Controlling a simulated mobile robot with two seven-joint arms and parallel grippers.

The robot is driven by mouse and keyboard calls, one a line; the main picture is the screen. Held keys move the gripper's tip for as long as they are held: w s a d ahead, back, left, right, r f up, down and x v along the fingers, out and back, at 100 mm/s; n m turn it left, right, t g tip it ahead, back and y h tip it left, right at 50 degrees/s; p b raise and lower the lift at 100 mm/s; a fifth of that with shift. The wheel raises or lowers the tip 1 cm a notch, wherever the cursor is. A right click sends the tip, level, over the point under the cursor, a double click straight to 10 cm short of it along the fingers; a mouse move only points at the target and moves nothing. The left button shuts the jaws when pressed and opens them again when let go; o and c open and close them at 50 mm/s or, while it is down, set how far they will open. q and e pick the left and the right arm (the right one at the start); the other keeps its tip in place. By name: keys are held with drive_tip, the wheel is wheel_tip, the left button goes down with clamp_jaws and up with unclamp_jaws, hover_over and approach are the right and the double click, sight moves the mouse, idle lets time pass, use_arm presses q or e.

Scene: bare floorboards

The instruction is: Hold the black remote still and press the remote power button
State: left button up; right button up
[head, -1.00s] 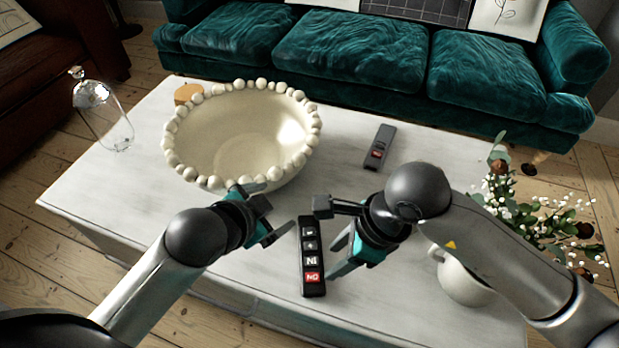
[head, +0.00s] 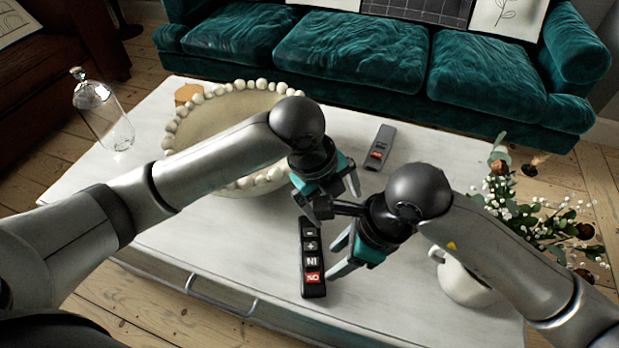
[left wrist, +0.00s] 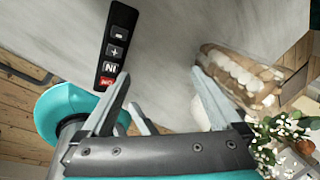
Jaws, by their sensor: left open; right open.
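The black remote (head: 313,262) lies flat on the white table, its length running away from me. Its red button (head: 312,279) is at the near end, with white-marked keys beyond it. My right gripper (head: 332,238) is open beside the remote's right side, one finger near its far end; contact cannot be told. My left gripper (head: 336,200) is open and empty above the table, just beyond the remote's far end. In the left wrist view the remote (left wrist: 116,45) is at upper left, its red end close to the left fingertip in the picture.
A grey remote (head: 380,146) with a red mark lies farther back. A beaded bowl (head: 195,118) is partly hidden behind my left arm. A white jug (head: 462,282) with a plant stands at right.

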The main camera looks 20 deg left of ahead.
sight(309, 229)
use_arm(q)
drive_tip(key=a+r+m+g+y, duration=0.2)
drive_tip(key=a+r+m+y, duration=0.1)
drive_tip(key=a+m, duration=0.25)
drive_tip(key=f, duration=1.4)
drive_tip(key=shift+w+d+f, duration=0.3)
drive_tip(key=shift+w+f, duration=0.05)
drive_tip(key=shift+f, duration=0.05)
clamp_jaws()
use_arm(e)
drive_tip(key=shift+c, duration=0.3)
clamp_jaws()
idle(0.5)
